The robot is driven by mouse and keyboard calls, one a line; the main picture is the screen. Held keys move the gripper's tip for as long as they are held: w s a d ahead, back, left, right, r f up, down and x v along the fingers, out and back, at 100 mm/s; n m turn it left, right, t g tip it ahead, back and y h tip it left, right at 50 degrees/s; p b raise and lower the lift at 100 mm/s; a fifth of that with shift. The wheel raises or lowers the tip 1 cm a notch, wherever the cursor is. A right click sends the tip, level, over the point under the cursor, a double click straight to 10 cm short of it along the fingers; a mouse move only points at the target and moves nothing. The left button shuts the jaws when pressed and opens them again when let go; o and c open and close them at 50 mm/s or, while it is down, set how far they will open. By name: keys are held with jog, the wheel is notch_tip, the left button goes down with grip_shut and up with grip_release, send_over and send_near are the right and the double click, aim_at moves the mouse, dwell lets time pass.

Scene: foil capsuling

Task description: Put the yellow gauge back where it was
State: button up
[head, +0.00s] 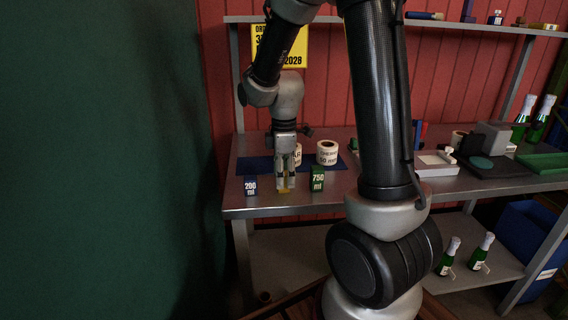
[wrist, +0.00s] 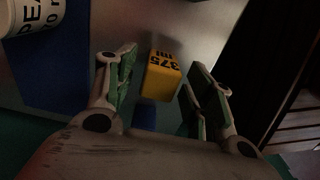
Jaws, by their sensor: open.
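The yellow gauge (wrist: 160,75), marked 375 ml, stands on the metal table between the spread fingers of my gripper (wrist: 160,90) in the wrist view. Dark gaps show on both sides of it, so the fingers appear apart from it. In the head view my gripper (head: 284,188) points down at the table's front edge. Only a small yellow part of the gauge (head: 283,191) shows there below the fingers. A blue 200 ml gauge (head: 250,186) stands to its left and a green 750 ml gauge (head: 317,179) to its right.
A blue mat (head: 255,164) lies behind the gauges, with white label rolls (head: 327,152) on it. Green bottles (head: 480,252) stand on the lower shelf. The table's front edge is close to the gauges.

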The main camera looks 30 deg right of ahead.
notch_tip(320, 180, up, 12)
jog(key=s+d+r+m+t, duration=0.1)
jog(key=s+r+m+t, duration=0.1)
jog(key=s+m, duration=0.4)
jog(key=s+r+m+t, duration=0.2)
jog(key=s+m, duration=0.5)
jog(key=s, duration=0.5)
jog(key=shift+s+d+r, duration=0.2)
jog(key=shift+s+d, duration=0.15)
jog(key=shift+d, duration=0.05)
